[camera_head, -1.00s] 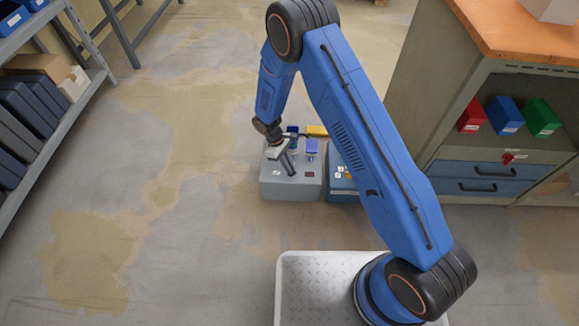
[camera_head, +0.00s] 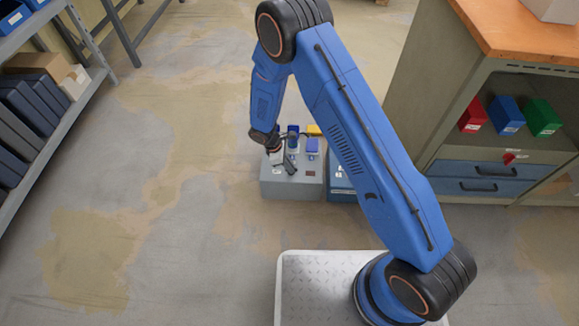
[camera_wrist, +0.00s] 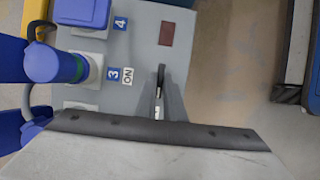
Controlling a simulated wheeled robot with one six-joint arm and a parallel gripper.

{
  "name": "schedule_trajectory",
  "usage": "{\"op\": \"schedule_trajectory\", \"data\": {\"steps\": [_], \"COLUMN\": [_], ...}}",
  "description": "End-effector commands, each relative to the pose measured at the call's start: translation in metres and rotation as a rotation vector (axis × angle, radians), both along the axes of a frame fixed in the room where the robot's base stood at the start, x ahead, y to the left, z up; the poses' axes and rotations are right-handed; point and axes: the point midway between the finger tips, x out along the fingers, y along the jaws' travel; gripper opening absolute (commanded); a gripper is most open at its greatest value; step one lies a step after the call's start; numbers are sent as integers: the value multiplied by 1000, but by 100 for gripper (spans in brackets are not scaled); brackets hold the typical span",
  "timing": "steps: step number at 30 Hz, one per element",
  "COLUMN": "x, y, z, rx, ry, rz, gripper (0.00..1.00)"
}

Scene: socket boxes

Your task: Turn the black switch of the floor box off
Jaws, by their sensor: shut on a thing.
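The grey floor box (camera_head: 305,190) stands on the floor, and its top fills the upper middle of the wrist view (camera_wrist: 135,30). My gripper (camera_head: 288,166) is over the left part of its top. In the wrist view my gripper's narrow fingers (camera_wrist: 160,98) are closed around a slim black piece, which looks like the black switch (camera_wrist: 161,76). Most of the switch is hidden between the fingers, and its exact tilt cannot be told.
Blue plugs (camera_wrist: 50,66) stand in sockets labelled 3 and 4, left of the fingers. A dark red window (camera_wrist: 166,34) is on the box top. A blue box (camera_head: 340,182) is beside the grey box. A cabinet (camera_head: 425,110) stands right; a shelf (camera_head: 45,150) stands left.

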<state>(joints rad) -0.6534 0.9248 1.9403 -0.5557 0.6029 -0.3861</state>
Motion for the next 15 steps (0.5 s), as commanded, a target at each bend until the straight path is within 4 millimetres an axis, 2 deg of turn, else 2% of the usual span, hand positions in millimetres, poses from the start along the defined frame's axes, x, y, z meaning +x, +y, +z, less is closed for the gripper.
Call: {"op": "schedule_trajectory", "data": {"steps": [9, 10, 11, 12, 15], "x": [1, 1, 1, 1, 0], "y": [0, 0, 0, 0, 0], "z": [0, 0, 0, 0, 0], "rx": [1, 1, 1, 0, 0], "ry": [-1, -1, -1, -1, -1], "rz": [3, 3, 2, 1, 1], "gripper": [0, 16, 23, 27, 27]}}
